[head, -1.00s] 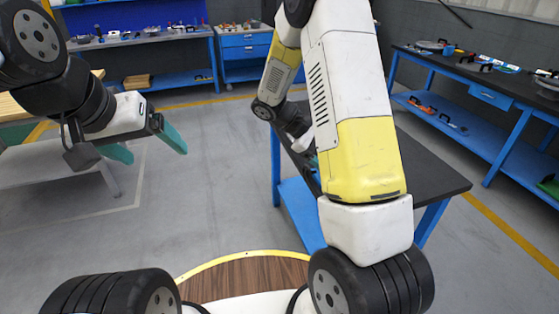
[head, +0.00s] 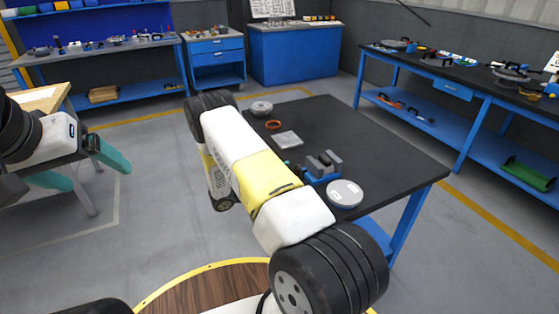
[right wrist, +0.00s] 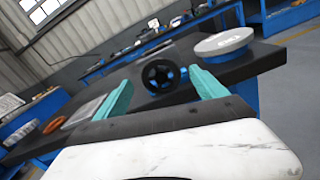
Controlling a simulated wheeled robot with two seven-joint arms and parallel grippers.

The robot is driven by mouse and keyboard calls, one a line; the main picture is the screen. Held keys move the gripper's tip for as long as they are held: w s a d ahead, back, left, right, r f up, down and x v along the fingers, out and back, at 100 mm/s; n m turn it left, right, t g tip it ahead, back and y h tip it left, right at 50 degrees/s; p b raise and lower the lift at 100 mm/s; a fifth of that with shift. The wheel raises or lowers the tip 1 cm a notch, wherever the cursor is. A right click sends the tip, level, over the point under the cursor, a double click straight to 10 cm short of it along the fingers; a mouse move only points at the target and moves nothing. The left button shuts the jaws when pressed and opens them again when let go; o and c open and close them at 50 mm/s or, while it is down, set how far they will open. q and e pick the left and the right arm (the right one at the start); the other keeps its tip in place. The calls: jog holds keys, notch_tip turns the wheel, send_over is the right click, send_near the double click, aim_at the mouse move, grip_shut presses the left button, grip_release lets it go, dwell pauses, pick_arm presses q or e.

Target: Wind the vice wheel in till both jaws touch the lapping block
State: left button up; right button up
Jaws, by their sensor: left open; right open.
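The vice (head: 323,172), with a blue base and grey blocks on top, stands on the dark table near its front edge. Which grey block is the lapping block, and any gap at the jaws, I cannot tell. The black vice wheel (right wrist: 160,76) with a blue centre faces me in the right wrist view; it is hidden in the head view. My right gripper (right wrist: 160,80) is open, its teal fingers on either side of the wheel in the picture; contact cannot be told. My left gripper (head: 84,169) is open and empty at the far left, away from the table.
On the table (head: 400,160), a pale round disc (head: 345,194) stands right beside the vice. A square plate (head: 287,140), an orange ring (head: 273,125) and a grey round part (head: 262,108) lie behind it. The table's right side is clear.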

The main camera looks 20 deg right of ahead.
aim_at(297, 173)
jog(key=shift+w+d, duration=0.15)
jog(key=shift+d, duration=2.05)
jog(key=c, duration=1.4)
jog(key=shift+o, duration=0.2)
